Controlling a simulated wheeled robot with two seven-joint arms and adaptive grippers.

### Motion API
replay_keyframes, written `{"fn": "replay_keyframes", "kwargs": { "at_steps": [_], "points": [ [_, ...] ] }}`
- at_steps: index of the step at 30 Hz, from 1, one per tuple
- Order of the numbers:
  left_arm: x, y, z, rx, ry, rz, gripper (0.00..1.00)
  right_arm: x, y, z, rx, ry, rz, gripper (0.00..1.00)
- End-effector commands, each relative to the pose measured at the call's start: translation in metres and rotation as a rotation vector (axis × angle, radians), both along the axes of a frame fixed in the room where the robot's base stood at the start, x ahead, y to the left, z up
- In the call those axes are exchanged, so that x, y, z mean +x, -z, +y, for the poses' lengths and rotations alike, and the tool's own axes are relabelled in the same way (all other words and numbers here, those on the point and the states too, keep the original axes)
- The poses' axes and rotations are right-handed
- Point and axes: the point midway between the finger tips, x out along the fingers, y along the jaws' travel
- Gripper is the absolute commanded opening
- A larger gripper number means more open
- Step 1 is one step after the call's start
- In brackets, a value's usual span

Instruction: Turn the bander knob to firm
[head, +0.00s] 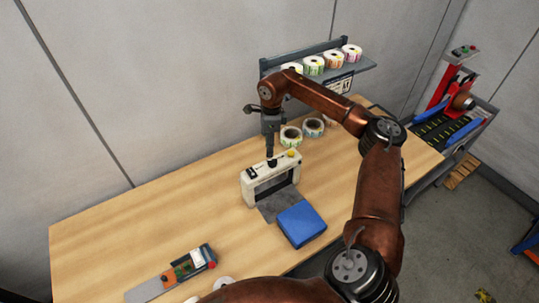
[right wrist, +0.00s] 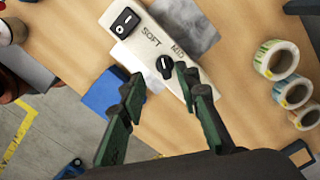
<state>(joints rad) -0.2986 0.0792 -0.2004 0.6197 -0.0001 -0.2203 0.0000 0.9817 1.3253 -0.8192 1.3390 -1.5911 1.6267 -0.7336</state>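The bander (head: 247,189) is a pale arch-shaped machine on the wooden table. In the right wrist view its top panel (right wrist: 146,50) has a black knob (right wrist: 165,66) with a short white mark, and the words SOFT and MID. No FIRM label is readable; the right finger covers the panel's far end. My right gripper (head: 271,156) points down over the bander's top. In the right wrist view my right gripper (right wrist: 161,77) is open, its fingertips on either side of the knob. I cannot tell if they touch it. My left gripper is not in view.
A rocker switch (right wrist: 124,21) is beside the knob, and a yellow button (head: 291,153) is on the bander. A blue block (head: 301,225) lies in front. Label rolls (head: 291,136) stand behind. A handheld tool (head: 190,265) lies at front left. The table's left side is clear.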

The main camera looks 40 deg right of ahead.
Motion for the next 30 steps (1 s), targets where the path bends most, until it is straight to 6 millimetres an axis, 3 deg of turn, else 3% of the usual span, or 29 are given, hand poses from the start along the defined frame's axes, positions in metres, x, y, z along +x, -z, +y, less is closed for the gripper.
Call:
{"fn": "replay_keyframes", "kwargs": {
  "at_steps": [5, 18, 30],
  "points": [
    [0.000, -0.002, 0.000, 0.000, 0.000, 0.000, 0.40, -0.006, 0.003, -0.015, -0.036, 0.009, 0.026, 0.30],
    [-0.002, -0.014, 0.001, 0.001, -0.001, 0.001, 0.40, -0.006, 0.064, -0.014, -0.031, 0.011, 0.023, 0.30],
    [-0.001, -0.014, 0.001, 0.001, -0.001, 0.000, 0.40, -0.006, 0.072, -0.014, -0.032, 0.010, 0.021, 0.28]
  ]
}}
